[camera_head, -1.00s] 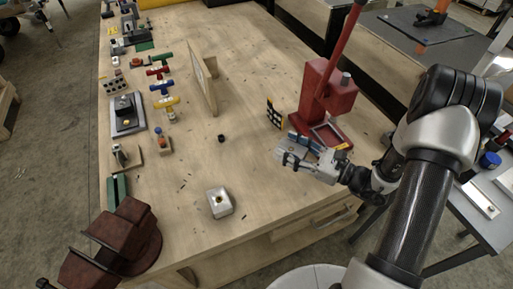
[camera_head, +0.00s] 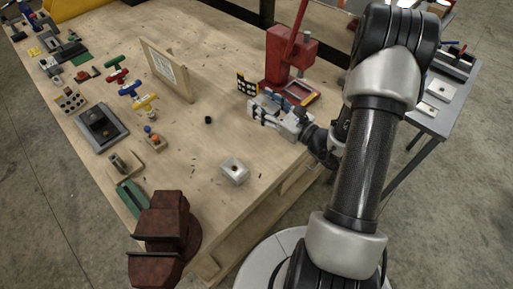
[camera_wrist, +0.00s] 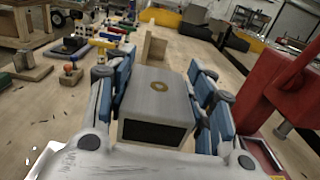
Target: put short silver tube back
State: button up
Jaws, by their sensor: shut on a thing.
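The short silver tube (camera_wrist: 158,100) is a square, hollow metal piece with a dark open end facing the wrist camera and a small mark on top. My gripper (camera_wrist: 160,82) is shut on it, with blue-padded fingers on its left and right sides. In the head view my gripper (camera_head: 272,108) is over the right part of the wooden bench, just in front of the red press. The tube is hard to make out there.
The red press (camera_head: 285,60) stands close to my gripper, with a dark gridded plate (camera_head: 247,84) beside it. A pale block with a hole (camera_head: 234,170), a brown vise (camera_head: 165,235), an upright wooden board (camera_head: 168,72) and a grey tray (camera_head: 118,137) are on the bench (camera_head: 190,145). The bench middle is mostly clear.

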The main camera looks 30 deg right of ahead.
jog(key=shift+d+f+b, duration=0.1)
jog(key=shift+f+b, duration=2.2)
jog(key=shift+f, duration=6.55)
jog(key=shift+f+b, duration=0.55)
jog(key=shift+f, duration=0.05)
jog(key=o, duration=1.3)
jog(key=shift+f, duration=0.1)
jog(key=shift+c, duration=0.2)
